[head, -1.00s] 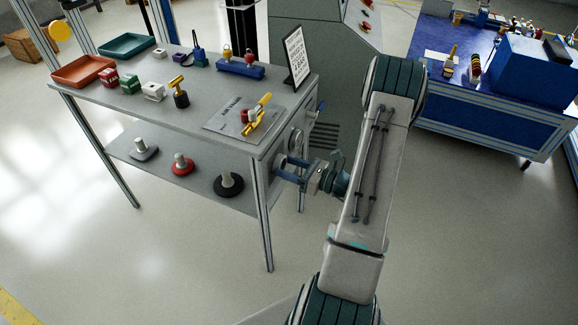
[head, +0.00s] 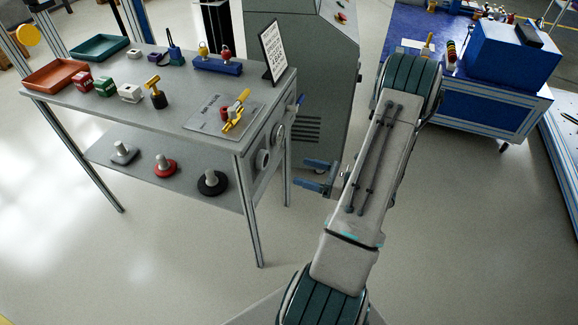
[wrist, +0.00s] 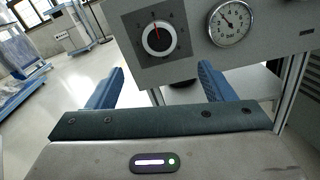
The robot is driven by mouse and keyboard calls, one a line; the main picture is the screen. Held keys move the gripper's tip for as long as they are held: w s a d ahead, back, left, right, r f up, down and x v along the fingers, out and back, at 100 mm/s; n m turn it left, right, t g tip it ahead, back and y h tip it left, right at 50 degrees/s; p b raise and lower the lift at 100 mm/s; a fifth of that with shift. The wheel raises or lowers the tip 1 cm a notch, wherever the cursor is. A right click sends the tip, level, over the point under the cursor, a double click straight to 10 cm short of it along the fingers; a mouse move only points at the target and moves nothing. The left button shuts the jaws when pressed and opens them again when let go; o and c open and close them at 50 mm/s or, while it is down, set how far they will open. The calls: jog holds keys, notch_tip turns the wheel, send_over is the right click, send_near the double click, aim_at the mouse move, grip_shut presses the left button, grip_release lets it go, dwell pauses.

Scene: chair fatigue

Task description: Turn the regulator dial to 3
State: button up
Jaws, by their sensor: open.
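The regulator dial (wrist: 159,38) shows in the wrist view at the top centre. In the head view the dial (head: 263,159) sits on the table's right end panel, seen nearly edge-on. My gripper (head: 302,183) is open and empty, to the right of the panel and apart from it. In the wrist view its two blue fingers (wrist: 160,85) stand wide apart below the dial.
A pressure gauge (wrist: 229,23) is right of the dial on the same panel. A blue lever (head: 300,100) sticks out near the table's back right corner. A grey cabinet (head: 300,85) stands behind. The table leg (head: 250,215) is close to the gripper; floor right of it is clear.

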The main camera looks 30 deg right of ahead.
jog(key=shift+v, duration=1.45)
